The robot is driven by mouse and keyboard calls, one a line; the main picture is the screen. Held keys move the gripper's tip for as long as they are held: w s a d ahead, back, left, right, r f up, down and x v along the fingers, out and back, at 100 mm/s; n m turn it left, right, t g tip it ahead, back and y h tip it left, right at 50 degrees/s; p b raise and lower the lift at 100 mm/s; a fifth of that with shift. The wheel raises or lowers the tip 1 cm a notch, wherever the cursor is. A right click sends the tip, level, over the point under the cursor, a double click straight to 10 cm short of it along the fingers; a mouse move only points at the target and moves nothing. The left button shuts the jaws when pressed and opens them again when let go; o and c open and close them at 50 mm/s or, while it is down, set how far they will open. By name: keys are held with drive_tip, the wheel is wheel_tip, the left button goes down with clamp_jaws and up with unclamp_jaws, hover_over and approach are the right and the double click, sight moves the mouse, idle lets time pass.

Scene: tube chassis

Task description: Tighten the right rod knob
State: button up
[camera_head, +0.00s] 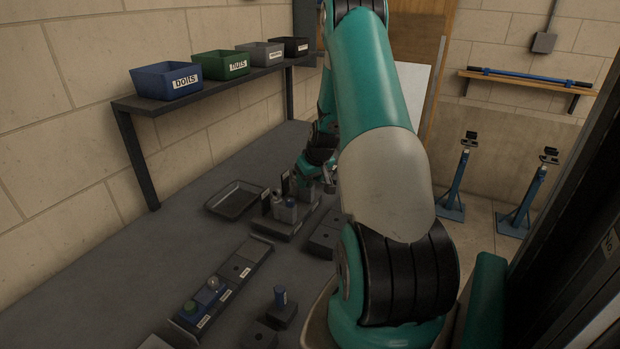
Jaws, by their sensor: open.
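My gripper (326,186) is small and dim in the view, low over the far part of the grey bench, behind my teal arm. It is open, and I see nothing between its fingers. It is close to the right side of a dark fixture (285,228) that holds upright grey blocks (288,211). Whether it touches the fixture, I cannot tell. No part is clearly recognisable as the right rod knob. My arm hides part of the bench around the gripper.
A shallow empty tray (235,199) lies left of the fixture. Bins stand on the shelf (150,105). Blue floor stands (457,185) are right.

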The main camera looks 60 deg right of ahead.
drive_tip(key=c, duration=0.9)
drive_tip(key=shift+m+g+b, duration=0.3)
drive_tip(key=shift+m+b, duration=0.05)
drive_tip(key=shift+m, duration=0.45)
drive_tip(key=o, duration=0.9)
drive_tip(key=b+v, duration=0.2)
drive_tip(key=v, duration=1.5)
drive_tip(key=shift+s+a+b, duration=0.2)
drive_tip(key=shift+a+b, duration=0.15)
drive_tip(key=shift+a, duration=0.05)
